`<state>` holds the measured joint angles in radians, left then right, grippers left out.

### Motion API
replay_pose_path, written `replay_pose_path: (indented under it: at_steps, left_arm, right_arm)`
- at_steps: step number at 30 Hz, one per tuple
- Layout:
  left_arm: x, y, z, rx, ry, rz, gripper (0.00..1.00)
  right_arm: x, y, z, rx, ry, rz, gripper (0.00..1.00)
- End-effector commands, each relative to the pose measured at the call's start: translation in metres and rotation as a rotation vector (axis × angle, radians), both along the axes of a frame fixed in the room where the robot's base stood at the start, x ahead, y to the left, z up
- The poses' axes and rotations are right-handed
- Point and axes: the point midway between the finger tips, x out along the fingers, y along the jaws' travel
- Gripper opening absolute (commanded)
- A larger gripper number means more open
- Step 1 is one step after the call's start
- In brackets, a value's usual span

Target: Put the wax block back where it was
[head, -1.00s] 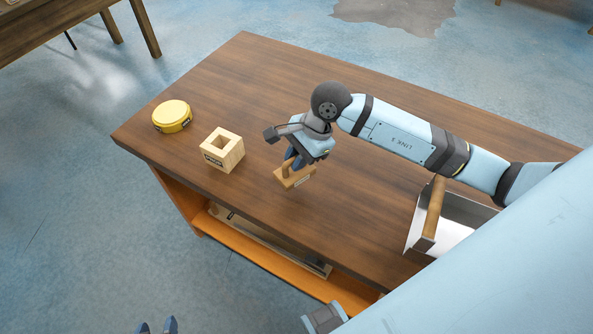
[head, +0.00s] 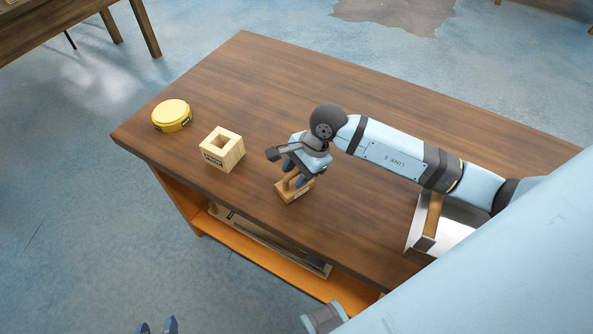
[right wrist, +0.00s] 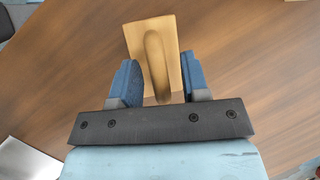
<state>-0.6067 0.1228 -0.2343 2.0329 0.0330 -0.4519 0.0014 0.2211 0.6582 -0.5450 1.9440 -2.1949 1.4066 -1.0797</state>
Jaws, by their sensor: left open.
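A tan block with an arched handle and a small label (head: 299,196) sits on the brown table, right of the square wooden box; its label is too small to read. I cannot tell for sure that it is the wax block. My right gripper (head: 294,176) is right above it. In the right wrist view the block (right wrist: 168,35) lies beyond my fingers, and its handle stands between the fingertips (right wrist: 160,82) with a gap on both sides, so the gripper is open. My left gripper (head: 157,326) is open and empty at the bottom edge of the head view, away from the table.
A labelled wooden box with a square hole (head: 232,158) and a yellow round tin-like object (head: 171,115) stand left on the table (head: 260,80). A metal tray-like thing with a wooden bar (head: 433,218) lies right, partly hidden by my arm. The table's back middle is clear.

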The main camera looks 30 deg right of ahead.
Motion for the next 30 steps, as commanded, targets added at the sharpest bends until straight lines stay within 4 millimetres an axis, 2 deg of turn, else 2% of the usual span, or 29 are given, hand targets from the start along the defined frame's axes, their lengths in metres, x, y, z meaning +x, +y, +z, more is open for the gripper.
replay_pose_path:
  at_steps: [11, 14, 24, 30]
  left_arm:
    - [0.000, -0.001, 0.005, 0.000, -0.004, 0.001, 0.56]
    - [0.000, 0.000, 0.004, 0.000, -0.004, 0.001, 0.56]
    - [-0.001, 0.003, 0.000, 0.008, 0.000, -0.004, 0.56]
    - [-0.001, 0.003, 0.000, 0.007, 0.000, -0.004, 0.56]
  right_arm:
    - [0.000, -0.001, 0.007, -0.001, -0.001, -0.001, 0.42]
    - [-0.001, -0.008, 0.020, -0.002, -0.002, 0.000, 0.42]
    - [-0.008, -0.037, 0.086, -0.002, -0.002, 0.000, 0.42]
    - [-0.011, -0.046, 0.108, -0.002, 0.000, 0.000, 0.42]
